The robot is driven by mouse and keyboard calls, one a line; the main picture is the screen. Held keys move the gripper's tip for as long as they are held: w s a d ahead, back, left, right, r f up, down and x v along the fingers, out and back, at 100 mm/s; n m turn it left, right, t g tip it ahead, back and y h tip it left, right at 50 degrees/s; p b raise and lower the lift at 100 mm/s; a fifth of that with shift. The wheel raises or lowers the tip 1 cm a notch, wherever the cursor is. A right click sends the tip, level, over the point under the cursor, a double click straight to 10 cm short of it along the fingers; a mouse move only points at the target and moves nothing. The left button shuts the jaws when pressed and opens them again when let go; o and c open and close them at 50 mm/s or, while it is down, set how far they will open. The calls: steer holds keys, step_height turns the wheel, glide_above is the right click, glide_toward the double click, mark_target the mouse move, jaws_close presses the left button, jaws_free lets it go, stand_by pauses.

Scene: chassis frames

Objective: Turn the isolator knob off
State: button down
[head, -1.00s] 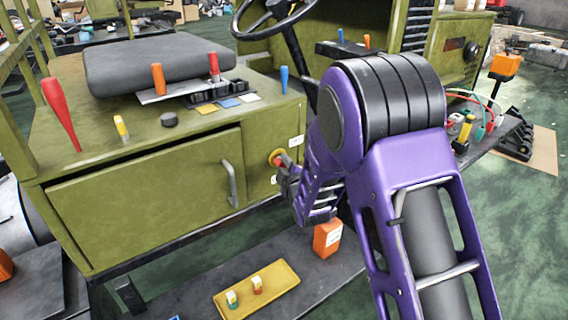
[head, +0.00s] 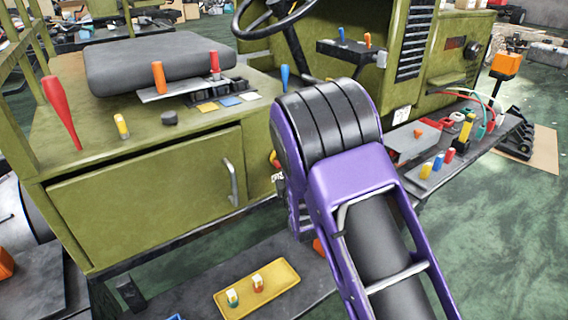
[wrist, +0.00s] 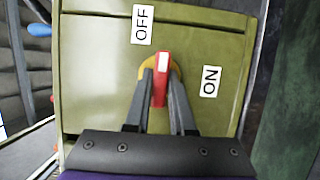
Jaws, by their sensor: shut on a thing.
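The isolator knob (wrist: 162,62) is a red bar with a white tip on a yellow disc, on the green panel. In the wrist view it points up the picture, between the OFF label (wrist: 142,24) and the ON label (wrist: 210,81), closer in direction to OFF. My gripper (wrist: 160,92) has one finger on each side of the red bar and is shut on it. In the head view only a sliver of the knob (head: 275,159) shows, and my arm hides most of the gripper.
The cabinet door handle (head: 231,182) is just left of the knob. A yellow tray (head: 226,299) with two small items lies on the lower shelf. Upright levers, including a red one (head: 61,112), stand on the cabinet top.

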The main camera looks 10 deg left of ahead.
steer(key=c, duration=0.8)
jaws_free()
steer(key=v, duration=1.7)
steer(key=shift+s, duration=0.2)
